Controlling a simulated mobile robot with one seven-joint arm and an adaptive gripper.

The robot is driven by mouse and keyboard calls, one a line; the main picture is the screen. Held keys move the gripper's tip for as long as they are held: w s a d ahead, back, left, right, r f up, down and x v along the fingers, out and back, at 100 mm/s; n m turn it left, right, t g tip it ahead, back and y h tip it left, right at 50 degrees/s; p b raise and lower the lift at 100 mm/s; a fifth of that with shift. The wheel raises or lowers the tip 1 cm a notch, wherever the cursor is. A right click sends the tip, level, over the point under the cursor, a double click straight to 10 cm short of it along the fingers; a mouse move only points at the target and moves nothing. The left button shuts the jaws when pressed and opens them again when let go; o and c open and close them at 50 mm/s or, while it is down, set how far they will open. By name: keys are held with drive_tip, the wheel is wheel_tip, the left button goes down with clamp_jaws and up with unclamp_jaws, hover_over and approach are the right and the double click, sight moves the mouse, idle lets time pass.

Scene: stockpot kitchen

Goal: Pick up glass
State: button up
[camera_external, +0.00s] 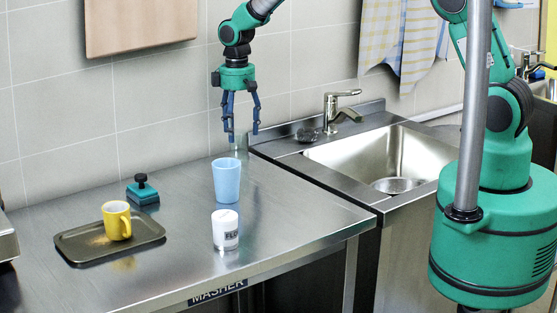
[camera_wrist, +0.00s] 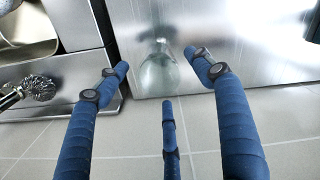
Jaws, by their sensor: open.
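A clear glass (camera_external: 239,156) stands on the steel counter close to the tiled wall, behind a light blue cup and near the sink unit. In the wrist view the glass (camera_wrist: 158,74) shows between my fingers, seen from above. My gripper (camera_external: 243,136) has blue fingers pointing down and spread apart. It is above the glass, and nothing is held in it. The wrist view also shows my gripper (camera_wrist: 157,70) with its three fingers around the glass in the picture; I cannot tell whether any finger touches it.
The light blue cup (camera_external: 226,180) and a white labelled cup (camera_external: 225,229) stand in front of the glass. A yellow mug (camera_external: 117,220) sits on a tray (camera_external: 76,250), with a teal-and-black block (camera_external: 142,191) behind it. The sink (camera_external: 335,150) and faucet (camera_external: 332,108) are right; a scrubber (camera_wrist: 38,87) lies beside it.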

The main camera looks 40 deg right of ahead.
sight(239, 145)
drive_tip(key=shift+f, duration=0.15)
drive_tip(key=shift+s+f+b, duration=0.15)
drive_tip(key=shift+f+b, duration=0.3)
drive_tip(key=shift+f, duration=2.05)
drive_tip(key=c, duration=1.4)
